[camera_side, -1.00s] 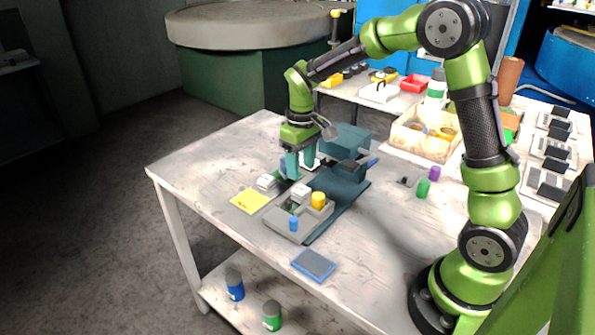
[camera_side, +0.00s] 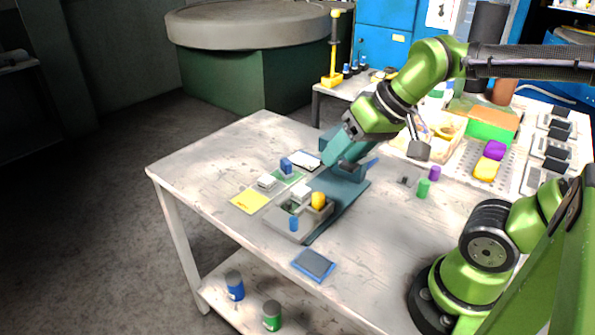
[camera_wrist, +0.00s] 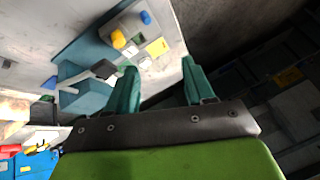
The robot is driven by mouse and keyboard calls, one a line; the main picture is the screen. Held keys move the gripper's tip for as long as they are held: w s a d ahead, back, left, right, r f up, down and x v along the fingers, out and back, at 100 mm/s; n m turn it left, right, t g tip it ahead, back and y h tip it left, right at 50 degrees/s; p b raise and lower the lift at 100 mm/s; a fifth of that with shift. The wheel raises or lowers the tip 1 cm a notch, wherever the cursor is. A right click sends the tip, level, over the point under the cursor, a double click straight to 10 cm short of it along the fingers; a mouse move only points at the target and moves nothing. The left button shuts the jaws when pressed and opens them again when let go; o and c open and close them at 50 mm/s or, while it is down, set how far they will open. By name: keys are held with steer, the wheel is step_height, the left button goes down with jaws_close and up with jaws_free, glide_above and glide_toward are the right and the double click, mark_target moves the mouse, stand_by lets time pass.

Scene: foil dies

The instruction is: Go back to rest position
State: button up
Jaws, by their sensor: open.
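My gripper shows in the wrist view (camera_wrist: 158,86) with its two teal fingers wide apart and nothing between them. In the side view the hand is tilted up near the teal press (camera_side: 348,180), and its fingers are hard to make out against it. The grey tray (camera_side: 272,222) holds a yellow cylinder (camera_side: 318,200), a white block (camera_side: 301,191) and a small blue cylinder (camera_side: 294,223).
A blue-edged dark pad (camera_side: 314,265) lies near the table's front edge. Green (camera_side: 423,188) and purple (camera_side: 435,173) cylinders stand to the right. A perforated board with purple and yellow pieces (camera_side: 486,169) lies at the back right. The table between the pad and the cylinders is clear.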

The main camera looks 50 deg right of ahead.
steer(key=shift+s+a+f+t, duration=0.1)
steer(key=shift+s+a+t, duration=0.1)
steer(key=shift+s, duration=0.35)
steer(key=shift+s+a+f+t, duration=0.1)
steer(key=shift+s+a+t, duration=0.1)
steer(key=shift+s, duration=0.35)
